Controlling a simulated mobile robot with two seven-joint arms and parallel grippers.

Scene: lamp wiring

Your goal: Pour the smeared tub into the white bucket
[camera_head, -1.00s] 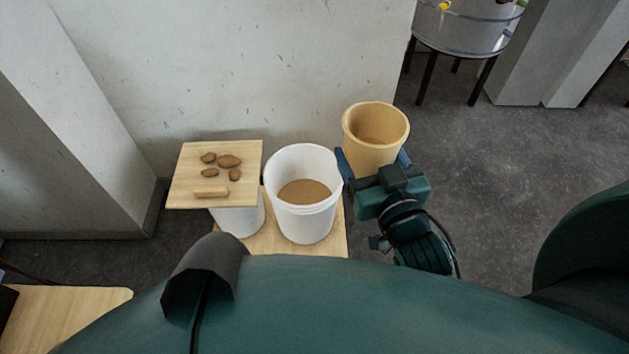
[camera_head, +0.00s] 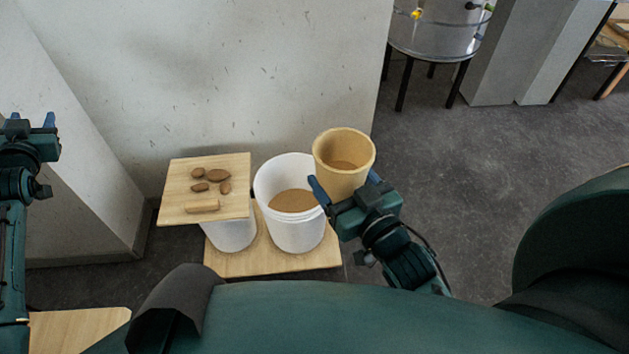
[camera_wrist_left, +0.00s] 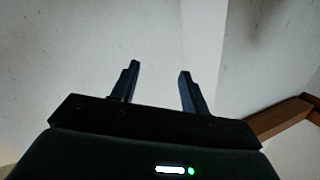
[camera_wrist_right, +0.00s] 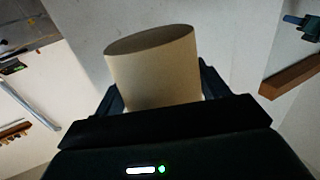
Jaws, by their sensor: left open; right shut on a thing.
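The smeared tub (camera_head: 341,181) is a yellowish-tan open tub with brown matter inside. My right gripper (camera_head: 345,190) is shut on it and holds it upright, just right of the white bucket's rim. The tub also shows between the fingers in the right wrist view (camera_wrist_right: 155,75). The white bucket (camera_head: 298,232) stands open on a low wooden board, with a brown fill inside. My left gripper (camera_head: 32,122) is open and empty at the far left of the head view. Its two parted fingers show in the left wrist view (camera_wrist_left: 157,88).
A wooden board (camera_head: 170,205) with several brown lumps and a small bar lies on another white bucket (camera_head: 232,236), left of the open one. A wall stands behind. A round glass-topped table (camera_head: 440,40) is at the back right. Floor (camera_head: 480,190) is clear on the right.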

